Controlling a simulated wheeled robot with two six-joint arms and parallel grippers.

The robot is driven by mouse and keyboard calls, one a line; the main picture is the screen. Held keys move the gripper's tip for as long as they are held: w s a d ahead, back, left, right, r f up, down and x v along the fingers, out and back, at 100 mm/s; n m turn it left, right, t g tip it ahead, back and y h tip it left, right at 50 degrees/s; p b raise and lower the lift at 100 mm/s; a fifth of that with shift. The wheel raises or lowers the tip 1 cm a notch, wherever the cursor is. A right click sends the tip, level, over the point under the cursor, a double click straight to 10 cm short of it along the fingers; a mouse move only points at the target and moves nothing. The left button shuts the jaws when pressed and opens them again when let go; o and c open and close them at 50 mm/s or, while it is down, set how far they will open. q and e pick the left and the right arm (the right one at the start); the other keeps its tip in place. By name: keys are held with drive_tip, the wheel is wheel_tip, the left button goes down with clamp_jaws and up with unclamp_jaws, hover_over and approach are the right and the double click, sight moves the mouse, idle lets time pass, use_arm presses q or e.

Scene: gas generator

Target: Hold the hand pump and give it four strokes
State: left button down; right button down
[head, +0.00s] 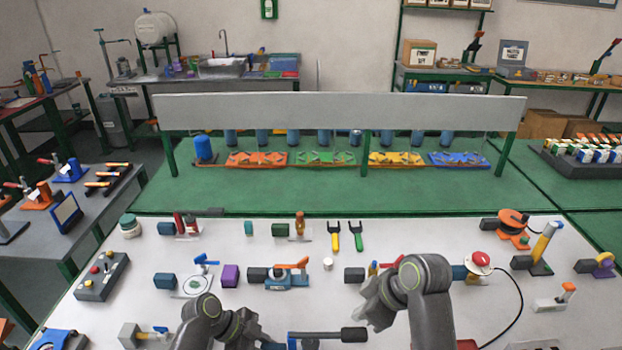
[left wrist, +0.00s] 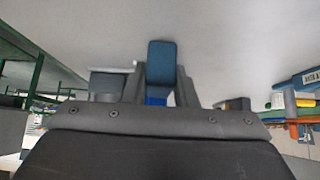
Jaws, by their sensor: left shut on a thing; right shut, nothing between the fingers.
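The hand pump shows at the bottom of the head view as a lever with a black grip (head: 353,335) lying flat, pointing right, with blue parts at its left end. Its body is partly cut off by the frame edge. My left gripper (head: 258,338) is beside the pump's left end. In the left wrist view it is shut on a dark blue block (left wrist: 161,62), with a brighter blue part (left wrist: 155,100) below it. The block seems to be the pump's holding block. My right gripper (head: 373,310) is shut and empty, close to the black grip's right end; I cannot tell whether they touch.
The white table (head: 420,228) carries several fixtures. An orange-handled valve (head: 290,275) stands behind the pump. A red button (head: 480,259) with a black cable stands right of my right arm. A grey control box (head: 102,276) is at the left.

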use_arm(q)
drive_tip(key=c, duration=1.1)
unclamp_jaws()
